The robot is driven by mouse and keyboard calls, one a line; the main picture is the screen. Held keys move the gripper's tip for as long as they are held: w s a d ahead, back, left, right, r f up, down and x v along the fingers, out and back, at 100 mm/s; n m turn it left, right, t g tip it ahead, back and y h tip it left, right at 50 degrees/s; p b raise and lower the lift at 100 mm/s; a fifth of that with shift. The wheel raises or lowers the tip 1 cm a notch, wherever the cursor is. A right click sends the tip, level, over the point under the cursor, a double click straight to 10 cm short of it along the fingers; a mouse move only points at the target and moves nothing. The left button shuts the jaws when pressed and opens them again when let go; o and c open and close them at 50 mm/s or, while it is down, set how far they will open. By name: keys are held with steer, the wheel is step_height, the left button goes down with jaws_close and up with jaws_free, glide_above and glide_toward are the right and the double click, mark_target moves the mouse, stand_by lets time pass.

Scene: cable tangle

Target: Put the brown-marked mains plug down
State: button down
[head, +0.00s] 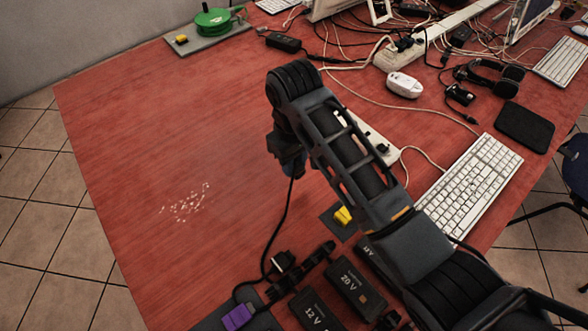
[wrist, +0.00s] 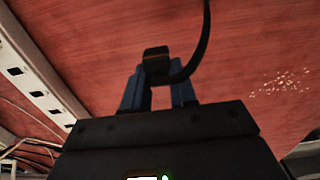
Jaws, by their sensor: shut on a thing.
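My gripper (wrist: 157,92) shows in the wrist view with its blue fingers shut on a dark plug (wrist: 156,60). A black cable runs from the plug and curves up out of that view. In the head view my arm hides most of the gripper (head: 291,158) and the plug. The black cable (head: 281,220) hangs below it and runs down toward a black rack at the front. No brown mark can be made out on the plug. The gripper appears to be above the red table (head: 130,140); the exact height cannot be told.
A white power strip (head: 388,150) lies behind my arm, and also shows in the wrist view (wrist: 38,75). A white keyboard (head: 468,190) is at right. Battery packs (head: 355,285) and a purple item (head: 238,317) are at front. White crumbs (head: 185,205) lie at left; the table's left is otherwise clear.

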steer(key=shift+f, duration=1.95)
steer(key=shift+f, duration=0.1)
steer(key=c, duration=0.9)
jaws_free()
step_height(320, 180, up, 12)
steer(key=shift+f+p, duration=0.25)
steer(key=shift+p, duration=0.3)
steer(key=shift+r+p, duration=0.35)
steer(key=shift+r, duration=0.05)
steer(key=shift+s, duration=0.1)
